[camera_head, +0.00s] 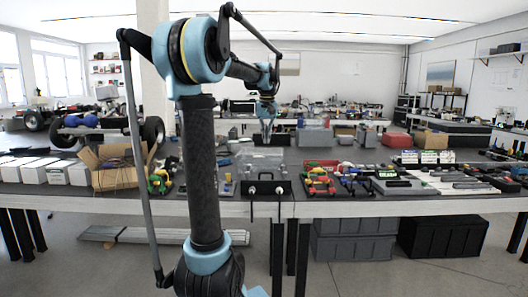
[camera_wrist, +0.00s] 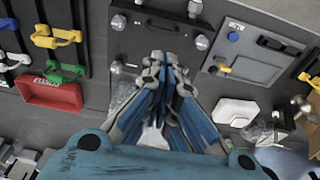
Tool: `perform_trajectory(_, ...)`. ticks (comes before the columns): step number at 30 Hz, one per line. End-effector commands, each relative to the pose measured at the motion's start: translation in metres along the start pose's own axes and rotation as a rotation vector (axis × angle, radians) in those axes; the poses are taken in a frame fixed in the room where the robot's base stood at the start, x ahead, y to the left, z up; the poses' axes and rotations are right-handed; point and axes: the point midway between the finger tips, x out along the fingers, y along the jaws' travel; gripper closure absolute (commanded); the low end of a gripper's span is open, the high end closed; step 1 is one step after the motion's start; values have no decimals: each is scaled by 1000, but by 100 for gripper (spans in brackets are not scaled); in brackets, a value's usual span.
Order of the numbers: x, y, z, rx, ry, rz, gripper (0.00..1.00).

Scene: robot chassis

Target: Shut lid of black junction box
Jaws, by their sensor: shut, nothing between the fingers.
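The black junction box (camera_head: 266,188) sits near the front edge of the table in the head view, with two round fittings on its front and cables hanging down. A clear panel (camera_head: 262,162), apparently its lid, stands raised behind the box. In the wrist view a dark box-like part (camera_wrist: 150,42) with round metal fittings lies beyond the fingertips; the clear lid is hard to make out there. My gripper (camera_head: 267,132) is shut and empty, pointing down above and behind the raised panel. Its fingers also show in the wrist view (camera_wrist: 166,62). I see no contact with the box.
An open cardboard box (camera_head: 113,172) stands at left. The table is crowded.

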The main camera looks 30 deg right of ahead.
Motion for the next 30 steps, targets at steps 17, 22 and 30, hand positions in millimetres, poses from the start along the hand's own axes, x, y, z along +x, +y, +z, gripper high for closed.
perform_trajectory(17,96,-1,1,-1,0,0,100)
perform_trajectory(22,117,-1,1,-1,0,0,100)
perform_trajectory(30,130,-1,1,-1,0,0,100)
